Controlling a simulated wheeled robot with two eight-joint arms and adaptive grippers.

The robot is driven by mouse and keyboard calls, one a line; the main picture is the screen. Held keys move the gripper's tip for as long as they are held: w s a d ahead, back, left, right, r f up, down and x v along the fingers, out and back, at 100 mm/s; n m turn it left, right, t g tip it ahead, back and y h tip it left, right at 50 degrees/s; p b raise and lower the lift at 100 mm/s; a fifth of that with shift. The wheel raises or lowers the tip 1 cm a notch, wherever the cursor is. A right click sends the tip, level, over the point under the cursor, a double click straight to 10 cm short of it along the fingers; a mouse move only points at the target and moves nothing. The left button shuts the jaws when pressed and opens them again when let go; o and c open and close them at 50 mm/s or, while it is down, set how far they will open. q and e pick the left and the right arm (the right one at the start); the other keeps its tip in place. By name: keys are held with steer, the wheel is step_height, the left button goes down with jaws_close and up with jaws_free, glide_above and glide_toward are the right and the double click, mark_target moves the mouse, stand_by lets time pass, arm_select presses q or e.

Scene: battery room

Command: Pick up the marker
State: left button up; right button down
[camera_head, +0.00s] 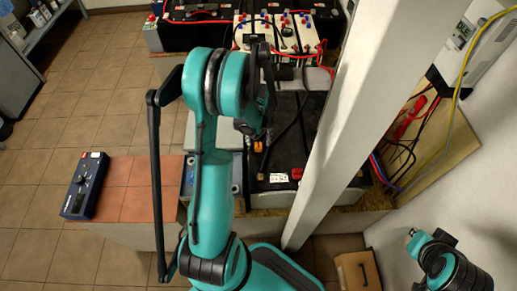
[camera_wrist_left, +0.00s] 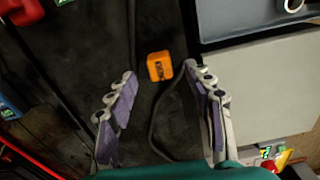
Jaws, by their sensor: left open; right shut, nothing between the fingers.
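I cannot make out a marker in either view. My left gripper (camera_wrist_left: 163,85) is open and empty in the left wrist view, its two fingers spread above a dark battery top (camera_wrist_left: 65,55). A small orange block (camera_wrist_left: 160,66) with dark print lies on that top, between and just beyond the fingertips. In the head view, the orange block (camera_head: 258,147) shows just below my left wrist, whose fingers are mostly hidden. My right arm enters at the lower right of the head view, and its gripper fingers do not show.
A white post (camera_head: 345,110) stands right of the battery (camera_head: 287,155). Black cables cross the battery top. A blue device (camera_head: 86,187) sits on a reddish surface (camera_head: 132,190) at left. White batteries (camera_head: 282,35) stand at the back. A cardboard box (camera_head: 357,272) is on the floor.

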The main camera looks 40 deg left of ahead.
mark_target(258, 147)
arm_select(q)
step_height(258, 147, down, 3)
steer(key=shift+r+b, duration=0.1)
steer(key=shift+b, duration=0.25)
steer(key=c, duration=1)
steer(key=shift+r, duration=0.1)
steer(key=shift+c, duration=0.2)
